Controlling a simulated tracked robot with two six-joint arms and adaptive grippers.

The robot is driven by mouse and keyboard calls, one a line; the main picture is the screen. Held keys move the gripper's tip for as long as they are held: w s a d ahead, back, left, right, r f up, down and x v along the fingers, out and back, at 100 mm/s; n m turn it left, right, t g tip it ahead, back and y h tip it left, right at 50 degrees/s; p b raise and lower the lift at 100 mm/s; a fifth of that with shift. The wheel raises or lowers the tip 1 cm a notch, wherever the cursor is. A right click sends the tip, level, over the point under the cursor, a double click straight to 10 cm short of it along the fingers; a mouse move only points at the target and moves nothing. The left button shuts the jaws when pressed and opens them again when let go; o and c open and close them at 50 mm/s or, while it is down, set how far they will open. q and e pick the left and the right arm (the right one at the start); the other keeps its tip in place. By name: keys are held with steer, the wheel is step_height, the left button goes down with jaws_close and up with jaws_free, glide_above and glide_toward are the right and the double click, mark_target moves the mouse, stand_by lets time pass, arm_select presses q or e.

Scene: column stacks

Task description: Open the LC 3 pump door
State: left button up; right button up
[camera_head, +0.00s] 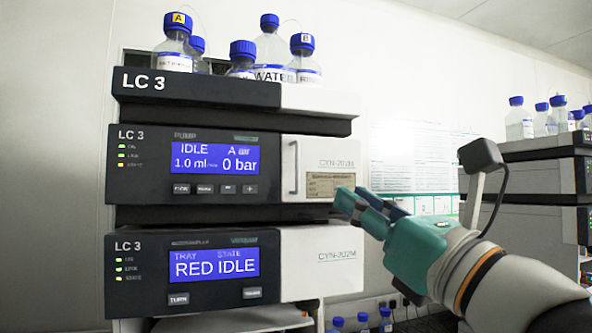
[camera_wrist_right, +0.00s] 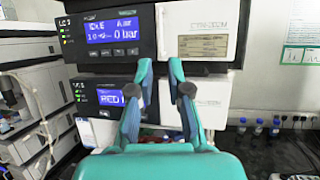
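The LC 3 pump module (camera_head: 215,160) has a dark front with a blue display reading IDLE and 0 bar. Its white door (camera_head: 320,165) on the right side looks closed and carries a vertical handle (camera_head: 293,167) near its left edge. The door also shows in the right wrist view (camera_wrist_right: 208,22). My right gripper (camera_head: 345,203) is in front of the stack, below and right of the handle. In the right wrist view its fingers (camera_wrist_right: 161,68) stand apart with nothing between them. My left gripper is in neither view.
Below the pump is another LC 3 module (camera_head: 190,268) showing RED IDLE. Blue-capped bottles (camera_head: 271,47) stand on top of the stack. A second stack (camera_head: 530,190) with bottles is at the right. Blue-capped bottles (camera_wrist_right: 258,128) stand low at the right.

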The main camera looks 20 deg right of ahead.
mark_target(298, 185)
steer(key=p+x, duration=0.4)
steer(key=x, duration=1.1)
steer(key=shift+w, duration=0.15)
jaws_close()
